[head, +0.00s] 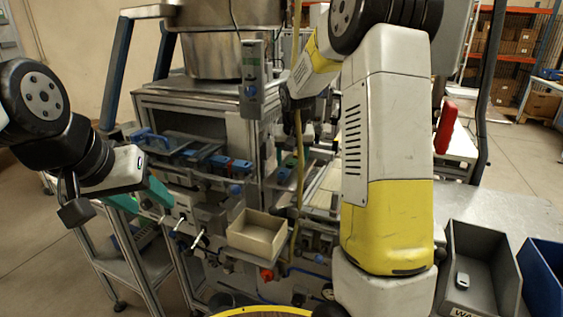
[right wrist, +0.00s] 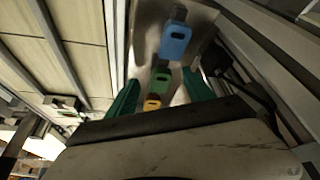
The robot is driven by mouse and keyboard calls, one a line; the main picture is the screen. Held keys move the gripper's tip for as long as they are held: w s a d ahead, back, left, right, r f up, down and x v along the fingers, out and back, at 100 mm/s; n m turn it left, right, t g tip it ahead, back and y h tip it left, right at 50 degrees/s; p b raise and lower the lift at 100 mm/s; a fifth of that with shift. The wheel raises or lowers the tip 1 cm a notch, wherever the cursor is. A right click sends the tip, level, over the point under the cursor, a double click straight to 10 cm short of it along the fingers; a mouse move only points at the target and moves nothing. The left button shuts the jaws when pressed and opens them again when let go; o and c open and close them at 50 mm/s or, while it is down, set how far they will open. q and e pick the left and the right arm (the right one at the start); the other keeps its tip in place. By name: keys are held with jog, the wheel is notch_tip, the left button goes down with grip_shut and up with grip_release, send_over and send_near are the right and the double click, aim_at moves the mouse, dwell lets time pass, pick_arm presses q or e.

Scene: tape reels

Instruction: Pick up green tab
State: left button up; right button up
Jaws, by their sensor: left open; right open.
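In the right wrist view, a small green tab (right wrist: 162,82) with a dark slot sits in a metal channel. A blue tab (right wrist: 175,42) is beyond it, and a yellow tab (right wrist: 152,104) is nearer, partly hidden by the gripper body. My right gripper (right wrist: 163,76) is open, with one green finger on each side of the green tab and visible gaps between; contact does not show. In the head view my right arm largely hides that area.
A beige open box (head: 257,232) is fixed at the machine's front. A grey bin (head: 480,268) and a blue bin (head: 541,268) stand at the lower right. Blue-handled parts (head: 205,155) line the machine shelf. Metal rails flank the tab channel closely.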

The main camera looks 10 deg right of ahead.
jog(key=shift+f, duration=0.15)
grip_shut()
dwell(0.5)
